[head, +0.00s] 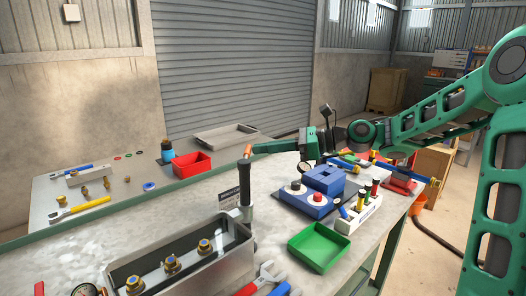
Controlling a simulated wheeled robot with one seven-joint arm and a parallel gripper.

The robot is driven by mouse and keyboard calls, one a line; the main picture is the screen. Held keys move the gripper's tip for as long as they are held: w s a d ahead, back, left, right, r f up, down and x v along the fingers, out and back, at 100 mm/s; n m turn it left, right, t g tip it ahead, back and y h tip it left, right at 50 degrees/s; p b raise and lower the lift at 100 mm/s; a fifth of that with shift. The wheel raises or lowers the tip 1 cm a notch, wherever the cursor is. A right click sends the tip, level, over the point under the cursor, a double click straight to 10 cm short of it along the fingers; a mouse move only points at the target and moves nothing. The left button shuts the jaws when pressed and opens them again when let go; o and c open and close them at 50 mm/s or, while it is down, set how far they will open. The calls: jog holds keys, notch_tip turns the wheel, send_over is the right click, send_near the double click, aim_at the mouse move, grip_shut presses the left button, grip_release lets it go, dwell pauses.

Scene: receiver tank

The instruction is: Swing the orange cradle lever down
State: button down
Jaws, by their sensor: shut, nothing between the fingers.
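A dark upright post (245,186) stands at the back right corner of the grey metal tank (222,254). The orange lever (247,151) appears as a short orange-red end at the top of this post, pointing up. My gripper (258,148) reaches in from the right, level and pointing left, with its fingers shut and empty. Its orange-looking fingertips are right beside the lever's top. I cannot tell whether they touch it.
Several brass fittings stand in the tank. A green tray (319,247), a blue block fixture (318,191) and a white rack (359,215) are to the right. A red bin (192,165) and grey tray (226,137) are behind. Bare tabletop lies left of the post.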

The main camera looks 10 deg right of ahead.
jog(key=w+d+v, duration=0.1)
jog(key=w+v, duration=0.1)
jog(key=v, duration=1.1)
jog(key=s+d+f+n+g+h, duration=0.1)
jog(key=s+d+f+n+h, duration=0.1)
jog(key=s+f+n+h, duration=0.4)
jog(key=s+d+f+n+g+h, duration=0.1)
jog(key=s+d+f+h, duration=0.2)
jog(key=f, duration=0.6)
jog(key=s+d+f+n+g+h, duration=0.1)
jog(key=s+d+n+h, duration=0.2)
jog(key=s, duration=1)
jog(key=s+d+f+n+g+h, duration=0.2)
jog(key=s+d+n, duration=0.3)
jog(key=s, duration=0.9)
jog(key=d, duration=0.2)
jog(key=shift+s+d+f+h, duration=0.2)
jog(key=shift+d+h, duration=0.1)
jog(key=shift+h, duration=0.1)
